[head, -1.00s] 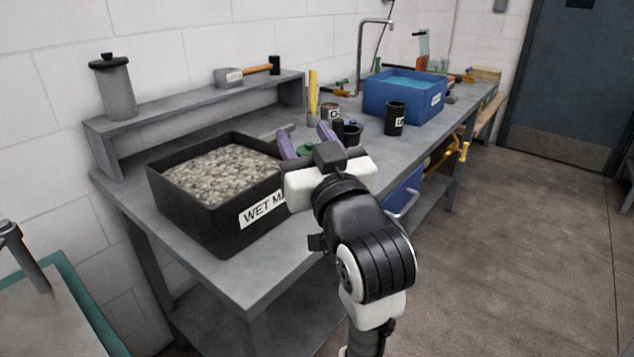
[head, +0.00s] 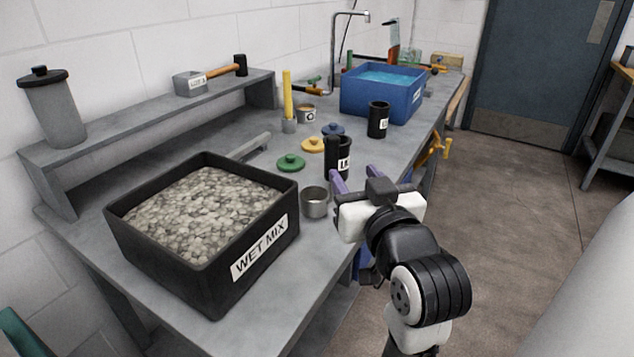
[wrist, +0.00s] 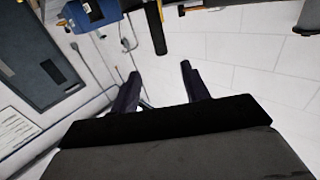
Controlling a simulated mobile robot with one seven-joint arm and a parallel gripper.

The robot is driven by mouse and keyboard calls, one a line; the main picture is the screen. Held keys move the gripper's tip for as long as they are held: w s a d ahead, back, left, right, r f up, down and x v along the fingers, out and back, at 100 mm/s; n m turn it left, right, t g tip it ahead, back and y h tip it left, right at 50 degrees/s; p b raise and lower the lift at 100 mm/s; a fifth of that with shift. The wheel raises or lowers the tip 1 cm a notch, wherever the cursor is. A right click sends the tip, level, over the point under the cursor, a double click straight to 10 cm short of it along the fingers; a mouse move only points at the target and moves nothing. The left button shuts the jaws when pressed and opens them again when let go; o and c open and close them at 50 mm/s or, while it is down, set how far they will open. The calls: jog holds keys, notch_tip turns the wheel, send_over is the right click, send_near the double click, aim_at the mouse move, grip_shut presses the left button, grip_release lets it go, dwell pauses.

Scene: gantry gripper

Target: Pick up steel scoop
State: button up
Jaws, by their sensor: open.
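A small round steel cup (head: 315,203), which looks like the steel scoop, stands on the grey bench just right of the black WET MIX bin in the head view. A dark upright grip (head: 331,158) rises behind it; I cannot tell whether it is joined to the cup. My gripper (head: 357,180) is open, with its purple fingers apart, to the right of the cup at the bench's front edge. In the wrist view my gripper (wrist: 160,88) shows nothing between its fingers. The scoop cannot be made out there.
The WET MIX bin (head: 262,248) fills the near bench. A black labelled cup (head: 344,160) stands close behind the steel cup. Green (head: 290,162), yellow (head: 313,145) and blue (head: 333,130) lids lie beyond. A blue tub (head: 385,105) stands farther back.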

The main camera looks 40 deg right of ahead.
aim_at(335, 151)
jog(key=shift+w+d+r+p, duration=0.15)
jog(key=shift+w+p, duration=0.55)
jog(key=shift+p, duration=1.95)
jog(key=x, duration=0.5)
jog(key=shift+w+d, duration=0.15)
jog(key=shift+w, duration=0.25)
jog(key=p+x, duration=0.1)
jog(key=x, duration=0.1)
jog(key=f+p+x, duration=0.1)
jog(key=x, duration=0.2)
jog(key=shift+d, duration=0.1)
jog(key=c, duration=1)
